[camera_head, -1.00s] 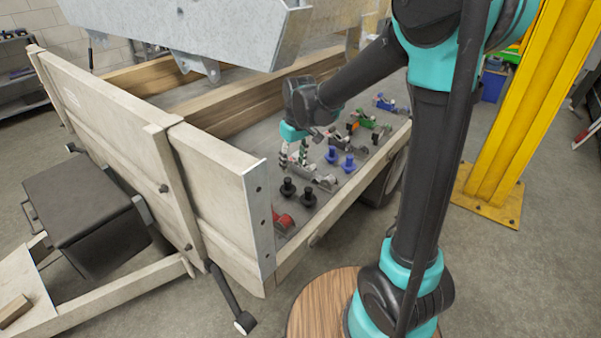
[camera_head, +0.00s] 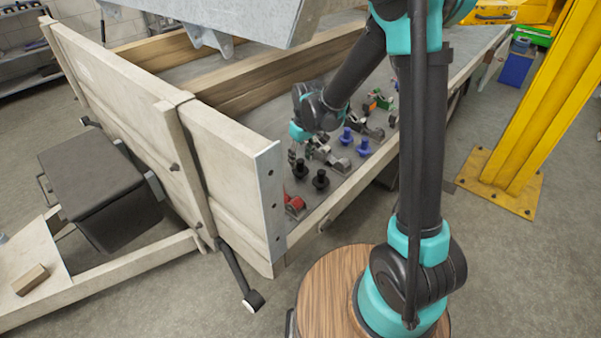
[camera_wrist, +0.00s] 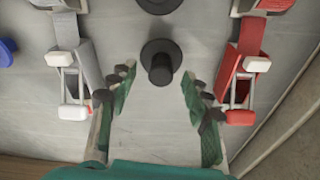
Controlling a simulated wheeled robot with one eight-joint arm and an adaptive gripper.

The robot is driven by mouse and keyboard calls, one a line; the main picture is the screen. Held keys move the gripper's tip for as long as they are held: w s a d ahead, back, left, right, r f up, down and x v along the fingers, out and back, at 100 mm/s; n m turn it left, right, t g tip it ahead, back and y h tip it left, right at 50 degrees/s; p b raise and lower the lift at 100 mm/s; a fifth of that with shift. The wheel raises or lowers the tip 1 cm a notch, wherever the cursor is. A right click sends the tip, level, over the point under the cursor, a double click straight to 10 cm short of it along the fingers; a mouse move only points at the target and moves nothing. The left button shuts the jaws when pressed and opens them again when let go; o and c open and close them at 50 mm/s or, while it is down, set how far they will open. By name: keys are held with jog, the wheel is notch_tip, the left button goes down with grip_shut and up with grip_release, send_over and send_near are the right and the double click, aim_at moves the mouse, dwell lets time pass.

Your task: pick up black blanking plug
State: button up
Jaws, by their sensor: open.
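Two black blanking plugs stand on the grey trailer bed. In the wrist view one black plug (camera_wrist: 161,64) stands upright just beyond and between the fingertips of my gripper (camera_wrist: 163,88). The other black plug (camera_wrist: 159,3) is farther off at the top edge, partly cut off. My gripper is open and empty, with its fingers spread either side of the near plug's line. In the head view the plugs (camera_head: 300,169) and (camera_head: 321,180) stand near the bed's edge, and my gripper (camera_head: 295,152) is above and behind them, partly hidden.
A red clamp (camera_wrist: 247,62) stands right of the fingers and a grey clamp (camera_wrist: 73,62) stands left, both close. Blue plugs (camera_head: 362,148) lie farther along the bed. The wooden side board (camera_head: 232,175) borders the bed at left.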

aim_at(300, 169)
jog(key=shift+a+f, duration=0.1)
jog(key=shift+f, duration=1.2)
grip_shut()
